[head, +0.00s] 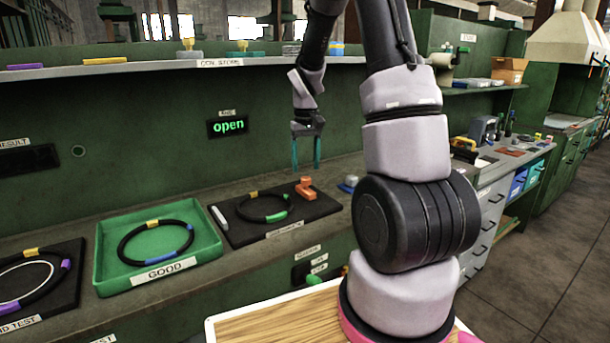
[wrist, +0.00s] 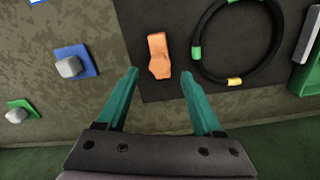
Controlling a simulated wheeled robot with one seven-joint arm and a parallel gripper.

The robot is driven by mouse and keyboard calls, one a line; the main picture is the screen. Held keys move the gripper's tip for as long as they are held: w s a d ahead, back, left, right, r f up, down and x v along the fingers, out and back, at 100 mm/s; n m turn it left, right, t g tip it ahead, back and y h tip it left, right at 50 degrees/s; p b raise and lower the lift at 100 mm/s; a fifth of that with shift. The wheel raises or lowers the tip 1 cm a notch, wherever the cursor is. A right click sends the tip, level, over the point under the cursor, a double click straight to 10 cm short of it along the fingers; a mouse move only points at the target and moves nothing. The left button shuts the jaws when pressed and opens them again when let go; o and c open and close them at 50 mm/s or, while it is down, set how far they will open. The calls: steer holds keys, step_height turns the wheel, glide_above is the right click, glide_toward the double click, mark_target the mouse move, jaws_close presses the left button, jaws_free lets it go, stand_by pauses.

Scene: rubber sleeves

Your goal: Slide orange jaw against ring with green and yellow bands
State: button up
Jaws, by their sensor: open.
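The orange jaw (head: 305,189) sits at the right end of a black mat (head: 318,208) on the bench. The black ring with green and yellow bands (head: 240,211) lies flat on the same mat, left of the jaw. In the wrist view the orange jaw (wrist: 159,55) stands apart from the ring (wrist: 212,71), with a strip of bare mat between them. My gripper (head: 306,167) is open and empty above the jaw. In the wrist view its two teal fingertips (wrist: 159,72) are spread to either side of the jaw's near end, not visibly touching it.
A pale bar (head: 218,218) lies at the mat's left end. Further left are the green GOOD tray (head: 103,255) holding another ring, and a mat with a ring. A grey knob on a blue plate (wrist: 70,64) is beside the black mat. A shelf (head: 120,64) runs above.

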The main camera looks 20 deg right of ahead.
mark_target(306, 178)
steer(key=shift+f, duration=2.05)
jaws_close()
